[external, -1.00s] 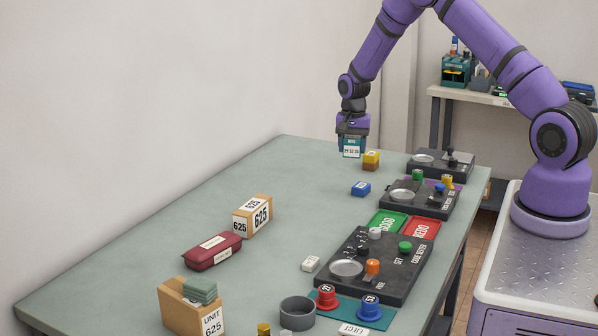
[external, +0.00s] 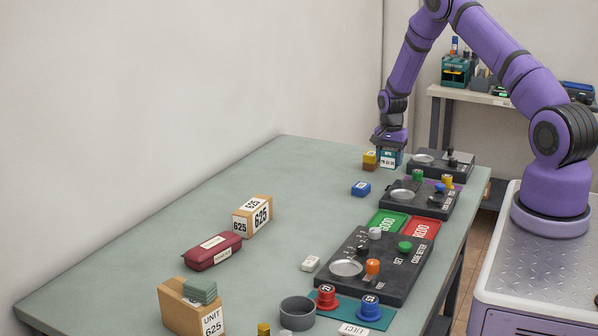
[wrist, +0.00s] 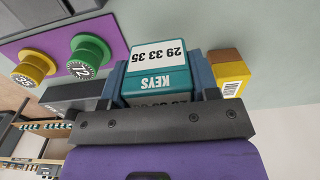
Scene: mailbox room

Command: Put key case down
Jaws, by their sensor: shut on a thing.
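The key case is a teal box with a white label reading KEYS and 29 33 35. It shows in the external view (external: 390,160) and, label up, in the wrist view (wrist: 155,60). My gripper (external: 391,150) points down at the far end of the table and is shut on it. The two blue-grey fingers sit on either side of the case in the wrist view. The case is at or just above the tabletop; I cannot tell whether its bottom touches. Its lower part is partly hidden behind the fingers.
A yellow-and-brown block (external: 370,160) stands close left of the case. Black consoles with knobs (external: 441,163) lie to the right. The left-middle table (external: 300,175) is clear.

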